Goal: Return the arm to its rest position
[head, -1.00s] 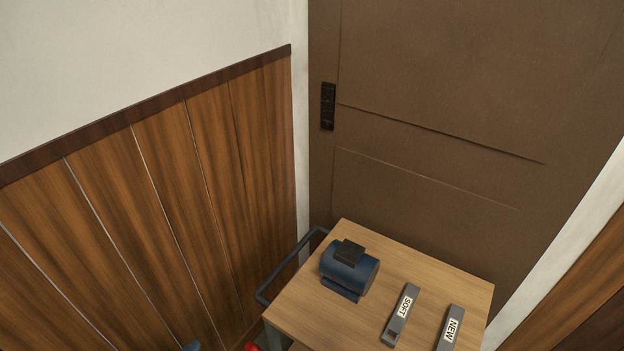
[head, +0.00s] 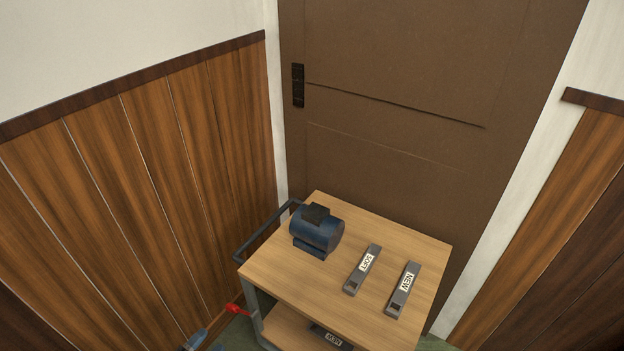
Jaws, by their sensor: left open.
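My left gripper (head: 197,338) shows only as a small blue-grey part at the bottom edge, in front of the wood-panelled wall. It is open, and nothing shows between its fingers. The rest of the left arm is out of view. A wooden-topped cart (head: 290,277) stands to the right of the gripper, apart from it. A red lever-like part (head: 239,310) sticks out at the cart's lower left side, a little right of the gripper. My right gripper is not in view.
On the cart top are a blue motor (head: 317,232), a grey block labelled SOFT (head: 361,270) and a grey block labelled NEW (head: 403,289). Another labelled block (head: 331,338) lies on the lower shelf. A brown door (head: 390,100) stands behind, with panelled walls on both sides.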

